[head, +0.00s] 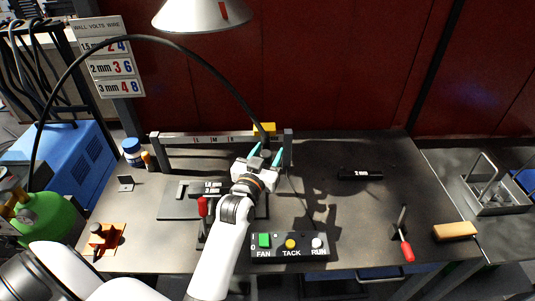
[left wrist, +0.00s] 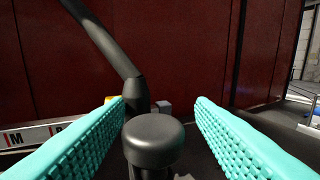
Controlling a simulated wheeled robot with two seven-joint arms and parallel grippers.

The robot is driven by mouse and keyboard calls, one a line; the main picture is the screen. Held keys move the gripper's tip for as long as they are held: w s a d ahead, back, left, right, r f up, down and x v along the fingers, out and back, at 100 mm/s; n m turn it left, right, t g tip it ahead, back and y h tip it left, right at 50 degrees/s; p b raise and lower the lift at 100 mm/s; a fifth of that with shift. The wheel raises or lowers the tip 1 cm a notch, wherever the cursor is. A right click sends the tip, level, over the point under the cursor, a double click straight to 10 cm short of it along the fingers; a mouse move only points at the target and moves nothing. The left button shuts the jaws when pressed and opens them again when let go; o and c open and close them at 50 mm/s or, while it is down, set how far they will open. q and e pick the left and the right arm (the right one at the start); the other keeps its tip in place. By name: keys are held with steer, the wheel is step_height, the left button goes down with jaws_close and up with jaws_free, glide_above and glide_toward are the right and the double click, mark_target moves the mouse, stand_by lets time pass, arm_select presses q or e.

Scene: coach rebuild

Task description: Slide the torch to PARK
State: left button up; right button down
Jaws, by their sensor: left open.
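The torch (left wrist: 135,95) is a black body on a black hose; in the left wrist view it stands just beyond a round black knob (left wrist: 153,140). The knob lies between the two teal fingers of my left gripper (left wrist: 160,135), with gaps on both sides. In the head view my left gripper (head: 265,156) is open at the right part of the grey rail (head: 215,138), mostly hiding the torch. The rail carries small dark and red lettering; I cannot make out PARK. A yellow block (head: 264,128) shows behind the rail's right part. My right gripper is not in view.
A control box (head: 290,245) with FAN, TACK and RUN buttons stands at the front. A red-handled clamp (head: 406,245) and a black "2 mm" cylinder (head: 360,175) lie to the right. A grey plate (head: 175,205) lies below the rail.

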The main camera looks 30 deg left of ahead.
arm_select(q)
steer(key=shift+f, duration=0.1)
steer(key=shift+s, duration=0.2)
steer(key=s+d+b, duration=0.2)
steer(key=s+b, duration=0.1)
steer(key=s, duration=0.8)
steer(key=shift+s+b, duration=0.25)
steer(key=shift+b, duration=0.1)
